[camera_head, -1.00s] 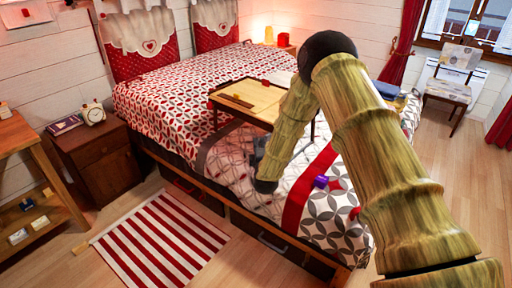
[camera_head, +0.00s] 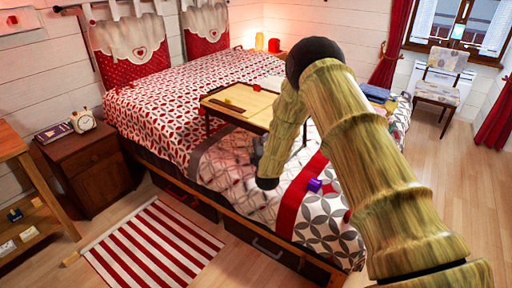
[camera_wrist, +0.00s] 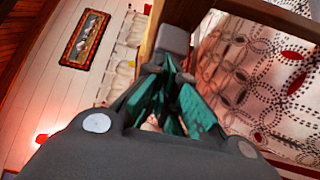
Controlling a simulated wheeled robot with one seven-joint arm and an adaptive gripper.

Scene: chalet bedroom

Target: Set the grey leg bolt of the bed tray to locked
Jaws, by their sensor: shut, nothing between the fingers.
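The bed tray (camera_head: 218,108) stands on the bed on dark legs, with a light wooden top and a dark rim. My gripper (camera_wrist: 168,68) is shut and empty, its teal inner finger faces together. In the head view it is a small grey shape beside the tray's near side, mostly behind my arm. In the wrist view a brown wooden tray leg (camera_wrist: 190,14) stands just past the fingertips. A grey block shows against it; I cannot tell whether that is a fingertip or the leg bolt. The bolt's setting cannot be read.
The bed (camera_head: 180,95) has a patterned cover with a red band. A purple object (camera_head: 314,185) lies on it near the tray. A nightstand (camera_head: 92,165) with a clock stands left. A striped rug (camera_head: 150,245) lies on the floor in front.

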